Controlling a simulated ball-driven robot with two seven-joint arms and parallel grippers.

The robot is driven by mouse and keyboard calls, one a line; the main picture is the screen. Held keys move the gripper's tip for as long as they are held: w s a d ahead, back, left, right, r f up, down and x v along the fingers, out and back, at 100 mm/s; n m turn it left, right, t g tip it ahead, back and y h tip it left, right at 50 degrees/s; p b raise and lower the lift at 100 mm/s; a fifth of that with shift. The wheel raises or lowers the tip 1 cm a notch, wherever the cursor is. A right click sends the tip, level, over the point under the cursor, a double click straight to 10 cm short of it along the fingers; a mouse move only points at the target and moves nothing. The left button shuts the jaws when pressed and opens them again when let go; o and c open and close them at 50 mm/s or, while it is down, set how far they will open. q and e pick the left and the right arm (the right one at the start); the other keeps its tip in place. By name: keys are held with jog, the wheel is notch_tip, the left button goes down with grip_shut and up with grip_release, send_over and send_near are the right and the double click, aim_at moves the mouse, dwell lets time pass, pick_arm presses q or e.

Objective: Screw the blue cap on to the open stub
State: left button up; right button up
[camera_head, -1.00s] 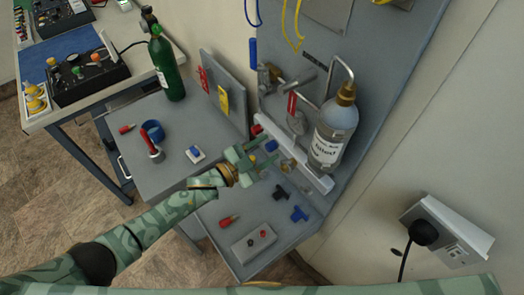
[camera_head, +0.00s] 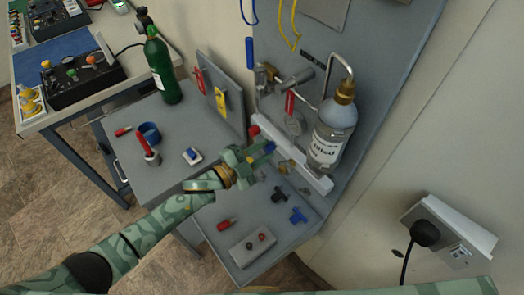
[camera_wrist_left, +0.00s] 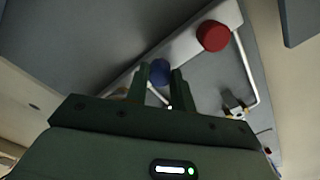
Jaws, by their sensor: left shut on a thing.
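The blue cap (camera_head: 269,147) is at the fingertips of my left gripper (camera_head: 262,150), in front of the white rail on the panel. In the left wrist view the blue cap (camera_wrist_left: 158,72) sits between the two fingers of my left gripper (camera_wrist_left: 161,88), which is shut on it. A red cap (camera_head: 254,131) is on the rail just beyond, and also shows in the left wrist view (camera_wrist_left: 213,36). A brass fitting (camera_head: 286,167) is on the rail to the right of the gripper. I cannot make out the open stub. My right gripper is not in view.
A labelled bottle (camera_head: 332,136) hangs right of the gripper, below a bent metal pipe. Dark and blue tee pieces (camera_head: 298,215), a red-handled tool (camera_head: 228,224) and a grey box (camera_head: 253,246) lie on the bench. A green cylinder (camera_head: 160,65) stands at the back left.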

pick_arm(q)
jog(key=m+b, duration=0.1)
jog(key=m, duration=0.1)
jog(key=shift+f+m, duration=0.15)
jog(key=shift+m, duration=0.55)
jog(key=m+b, duration=0.1)
jog(key=m, duration=0.1)
jog(key=shift+m+b, duration=0.3)
jog(key=shift+m, duration=0.4)
